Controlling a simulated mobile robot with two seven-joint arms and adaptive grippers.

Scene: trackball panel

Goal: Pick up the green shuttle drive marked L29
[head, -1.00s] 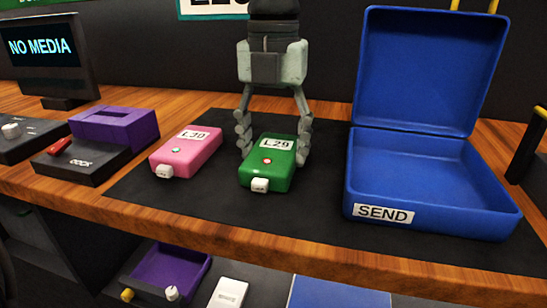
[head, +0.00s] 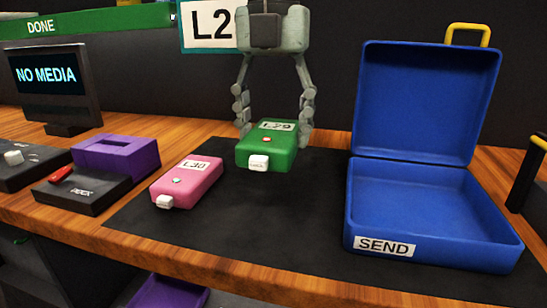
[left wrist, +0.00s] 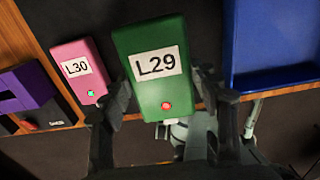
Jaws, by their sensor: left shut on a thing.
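The green shuttle drive marked L29 (head: 267,147) is held above the black mat (head: 300,215), with its white plug end toward me. My left gripper (head: 272,118) is shut on it, one finger on each side. In the left wrist view the green drive (left wrist: 155,65) fills the middle, with its L29 label and a red light facing the camera. The fingers (left wrist: 168,112) show on both sides of it. My right gripper is not in view.
A pink drive marked L30 (head: 187,182) lies on the mat at left. An open blue case marked SEND (head: 430,210) stands at right. A black dock with a purple slot block (head: 117,155) and a NO MEDIA screen (head: 50,78) are farther left.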

